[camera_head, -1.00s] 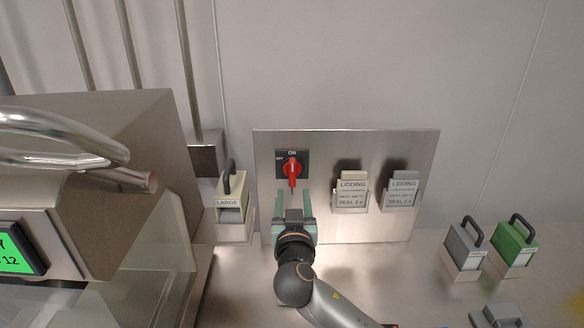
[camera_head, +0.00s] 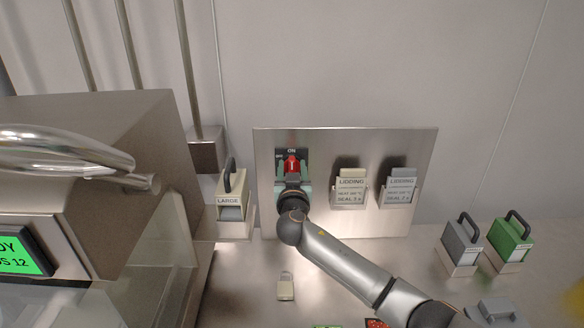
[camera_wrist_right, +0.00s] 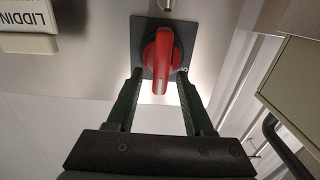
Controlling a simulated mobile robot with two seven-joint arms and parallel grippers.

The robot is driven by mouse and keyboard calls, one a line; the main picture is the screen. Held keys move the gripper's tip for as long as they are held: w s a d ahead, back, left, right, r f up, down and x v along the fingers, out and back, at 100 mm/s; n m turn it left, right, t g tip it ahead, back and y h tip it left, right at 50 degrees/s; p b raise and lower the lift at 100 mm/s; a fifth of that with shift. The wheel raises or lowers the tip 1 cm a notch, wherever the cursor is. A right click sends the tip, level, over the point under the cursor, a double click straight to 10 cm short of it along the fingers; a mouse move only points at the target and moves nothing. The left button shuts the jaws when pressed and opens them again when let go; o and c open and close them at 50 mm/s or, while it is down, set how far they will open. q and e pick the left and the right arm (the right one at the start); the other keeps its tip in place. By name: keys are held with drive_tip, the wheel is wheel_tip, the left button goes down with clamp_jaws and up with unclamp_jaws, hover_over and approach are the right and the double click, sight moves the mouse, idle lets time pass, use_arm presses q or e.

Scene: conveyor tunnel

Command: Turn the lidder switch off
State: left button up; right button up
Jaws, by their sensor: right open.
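The lidder switch is a red rotary knob (camera_head: 292,164) on a dark square plate on the steel wall panel, with "ON" marked above it. In the right wrist view the red knob (camera_wrist_right: 160,62) shows large, its handle pointing towards my gripper. My right gripper (camera_head: 292,174) is open, directly in front of the switch, and partly covers it in the head view. In the right wrist view its two fingertips (camera_wrist_right: 159,76) are on either side of the knob's handle, with gaps visible. My left gripper is not in view.
Two lidding card holders (camera_head: 349,198) are on the steel panel (camera_head: 325,144) right of the switch. A cream "LARGE" block (camera_head: 230,202) stands left of it. The steel machine (camera_head: 110,150) fills the left. Grey (camera_head: 461,244) and green (camera_head: 511,241) handled blocks stand at right.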

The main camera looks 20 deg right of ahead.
clamp_jaws()
idle(0.5)
